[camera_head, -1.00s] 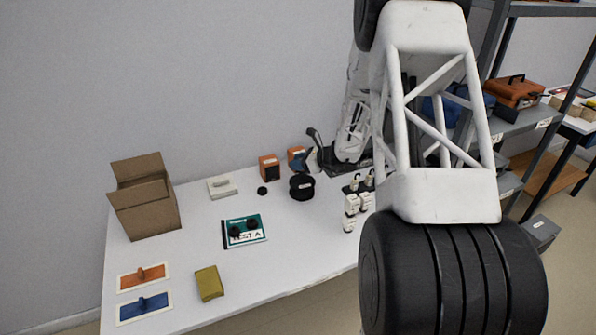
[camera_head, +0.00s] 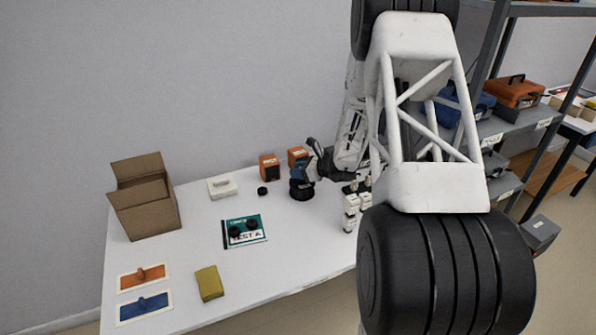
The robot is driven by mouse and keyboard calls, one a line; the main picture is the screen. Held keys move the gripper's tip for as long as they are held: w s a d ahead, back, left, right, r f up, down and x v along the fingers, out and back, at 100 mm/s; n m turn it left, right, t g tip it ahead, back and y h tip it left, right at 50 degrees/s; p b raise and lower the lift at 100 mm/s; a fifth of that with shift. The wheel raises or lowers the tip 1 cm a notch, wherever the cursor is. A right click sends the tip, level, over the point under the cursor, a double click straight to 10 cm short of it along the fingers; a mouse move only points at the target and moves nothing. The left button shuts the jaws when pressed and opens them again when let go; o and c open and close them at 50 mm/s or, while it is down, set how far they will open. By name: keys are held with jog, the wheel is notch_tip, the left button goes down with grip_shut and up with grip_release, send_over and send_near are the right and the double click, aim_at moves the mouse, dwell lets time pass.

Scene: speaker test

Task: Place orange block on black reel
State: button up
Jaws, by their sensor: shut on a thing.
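Two orange blocks with dark fronts stand at the back of the white table. The left orange block (camera_head: 269,167) is clear of my arm. The right orange block (camera_head: 297,156) is partly covered by my gripper. The black reel (camera_head: 302,193) stands on the table in front of them. My gripper (camera_head: 303,176) is over the reel, its lower end overlapping the reel's top in the picture. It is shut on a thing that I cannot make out. Whether that thing touches the reel cannot be told.
An open cardboard box (camera_head: 148,205) stands at left. A teal test card (camera_head: 244,231), a yellow block (camera_head: 209,283), and orange (camera_head: 142,277) and blue (camera_head: 145,306) floats lie in front. White bottles (camera_head: 351,212) stand right of the reel. A small black disc (camera_head: 262,191) is left of it.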

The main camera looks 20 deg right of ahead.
jog(key=o, duration=0.9)
jog(key=shift+f, duration=0.1)
jog(key=shift+r, duration=0.2)
jog(key=shift+v, duration=6)
jog(key=shift+f, duration=0.1)
